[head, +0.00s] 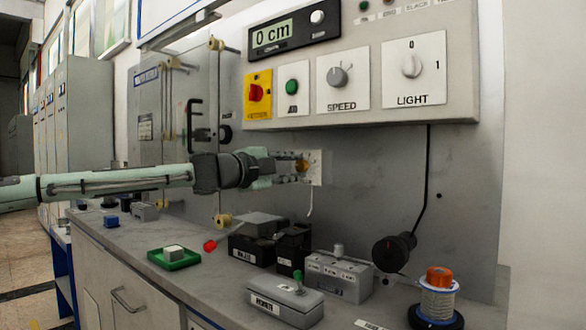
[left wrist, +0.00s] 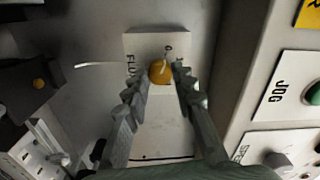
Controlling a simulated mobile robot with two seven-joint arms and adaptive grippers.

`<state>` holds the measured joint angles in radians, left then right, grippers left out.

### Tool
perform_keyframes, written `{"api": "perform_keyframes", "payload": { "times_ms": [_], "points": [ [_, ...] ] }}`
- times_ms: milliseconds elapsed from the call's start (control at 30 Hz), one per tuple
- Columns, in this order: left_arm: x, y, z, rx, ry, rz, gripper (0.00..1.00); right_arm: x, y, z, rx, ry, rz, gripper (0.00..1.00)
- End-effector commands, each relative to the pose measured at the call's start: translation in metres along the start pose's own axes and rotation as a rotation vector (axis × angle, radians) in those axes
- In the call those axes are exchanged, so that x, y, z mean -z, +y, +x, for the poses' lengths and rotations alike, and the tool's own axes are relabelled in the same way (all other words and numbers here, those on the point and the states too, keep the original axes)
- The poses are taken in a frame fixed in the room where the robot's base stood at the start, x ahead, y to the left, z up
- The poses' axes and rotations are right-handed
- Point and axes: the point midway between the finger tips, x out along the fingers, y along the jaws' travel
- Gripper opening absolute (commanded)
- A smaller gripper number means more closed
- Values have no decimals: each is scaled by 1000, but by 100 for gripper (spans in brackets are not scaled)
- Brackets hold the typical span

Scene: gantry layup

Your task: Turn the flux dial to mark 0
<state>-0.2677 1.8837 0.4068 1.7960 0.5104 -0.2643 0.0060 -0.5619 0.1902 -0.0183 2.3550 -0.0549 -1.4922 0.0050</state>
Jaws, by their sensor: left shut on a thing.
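The flux dial is a small yellow-orange knob (head: 302,166) on a white plate (head: 316,174) on the grey back panel. In the left wrist view the knob (left wrist: 160,72) sits between my fingertips, with part of the word FLUX to its left and a 0 mark just above it. A pale line on the knob seems to point up towards the 0, but it is too small to read exactly. My left gripper (head: 297,167) reaches in from the left and is shut on the knob, one finger on each side. My right gripper is not in view.
The control box (head: 460,95) with SPEED and LIGHT knobs overhangs above and right of the dial. Below, the bench holds black boxes (head: 293,245), a grey box (head: 285,300), a green tray (head: 188,263) and a wire spool (head: 438,302). A black cable hangs at right.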

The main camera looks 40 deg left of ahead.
Motion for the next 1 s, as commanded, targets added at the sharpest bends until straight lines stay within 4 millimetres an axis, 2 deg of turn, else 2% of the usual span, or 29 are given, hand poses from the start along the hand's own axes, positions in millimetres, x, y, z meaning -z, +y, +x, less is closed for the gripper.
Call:
{"api": "perform_keyframes", "payload": {
  "times_ms": [433,467,600,633,1000],
  "points": [
    [0,0,0,1,0,-13,0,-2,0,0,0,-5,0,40],
    [0,0,0,1,0,-13,26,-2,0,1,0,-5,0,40],
    [0,0,0,1,0,-12,44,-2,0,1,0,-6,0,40],
    [0,0,0,1,0,-12,46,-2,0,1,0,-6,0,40],
    [0,-1,-2,1,-1,-11,46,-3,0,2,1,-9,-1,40]
  ]
}}
